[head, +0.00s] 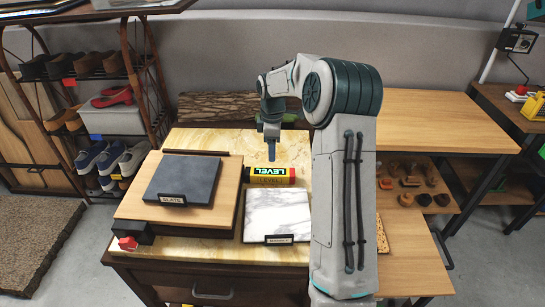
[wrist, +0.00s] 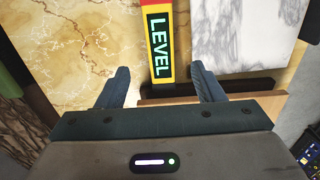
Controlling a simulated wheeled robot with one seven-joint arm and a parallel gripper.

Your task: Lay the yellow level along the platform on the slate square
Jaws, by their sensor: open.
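My gripper (head: 271,151) points down just above and behind the level. In the wrist view my gripper (wrist: 160,85) is open and empty, its two fingers apart on either side of the level's end.
The white marble square (head: 277,213) lies right of the platform, in front of the level. A red knob on a dark block (head: 128,243) is at the platform's front left corner. A shoe rack (head: 100,110) stands left of the table. A log (head: 220,106) lies along the back.

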